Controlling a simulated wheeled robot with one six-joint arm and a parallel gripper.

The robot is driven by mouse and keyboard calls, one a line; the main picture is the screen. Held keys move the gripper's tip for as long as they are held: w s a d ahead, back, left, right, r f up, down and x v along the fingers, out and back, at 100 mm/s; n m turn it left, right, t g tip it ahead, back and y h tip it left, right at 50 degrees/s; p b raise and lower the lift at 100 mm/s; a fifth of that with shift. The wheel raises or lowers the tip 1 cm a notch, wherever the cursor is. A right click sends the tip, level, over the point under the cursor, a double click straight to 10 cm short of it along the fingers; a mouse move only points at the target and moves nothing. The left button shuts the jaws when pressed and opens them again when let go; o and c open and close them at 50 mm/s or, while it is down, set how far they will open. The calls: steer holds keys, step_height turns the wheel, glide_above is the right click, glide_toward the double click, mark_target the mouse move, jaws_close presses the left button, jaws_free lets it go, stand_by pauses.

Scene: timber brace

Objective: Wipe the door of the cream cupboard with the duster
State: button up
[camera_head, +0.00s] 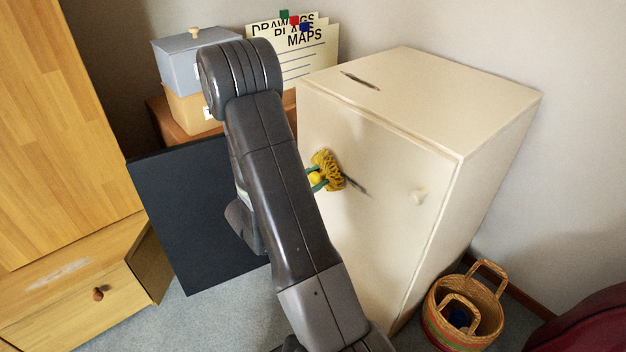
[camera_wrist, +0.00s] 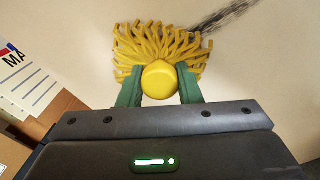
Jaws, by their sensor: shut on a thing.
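A dark smudge (camera_head: 356,186) shows on the door, and in the wrist view a dark smudge (camera_wrist: 222,18) lies at the upper right of the duster. The duster (camera_head: 326,170) has a yellow stringy head and a round yellow handle end (camera_wrist: 160,80). My gripper (camera_wrist: 159,88) is shut on the duster, a green finger on each side. The strands lie at the door surface, left of the smudge; firm contact is hard to tell.
Another dark mark (camera_head: 360,80) is on the cupboard's top. A wicker basket (camera_head: 465,310) stands at lower right. A dark panel (camera_head: 195,215) and a wooden drawer unit (camera_head: 90,290) are at left. Boxes (camera_head: 190,85) and card files (camera_head: 310,50) stand behind my arm.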

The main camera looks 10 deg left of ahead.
steer(key=shift+w+d, duration=0.4)
steer(key=shift+w, duration=0.05)
steer(key=shift+s+d+b, duration=1)
steer(key=shift+s+d, duration=0.5)
steer(key=shift+d, duration=0.45)
steer(key=shift+s+d+b, duration=1.05)
steer(key=shift+s+d, duration=0.5)
steer(key=shift+d, duration=0.35)
steer(key=shift+s+d+b, duration=1)
steer(key=shift+s+d, duration=0.5)
steer(key=shift+d, duration=0.45)
steer(key=shift+w+a, duration=0.6)
steer(key=shift+a, duration=0.2)
steer(key=shift+w+a, duration=0.55)
steer(key=shift+a, duration=0.2)
steer(key=shift+w+a+p, duration=0.15)
steer(key=shift+w+a, duration=1)
steer(key=shift+a, duration=0.25)
steer(key=shift+w+a+p, duration=0.15)
steer(key=shift+w+a, duration=1)
steer(key=shift+a, duration=0.3)
steer(key=shift+w+a+p, duration=0.15)
steer(key=shift+w+a, duration=1)
steer(key=shift+a, duration=0.25)
steer(key=shift+v, duration=2.95)
steer(key=shift+a, duration=0.1)
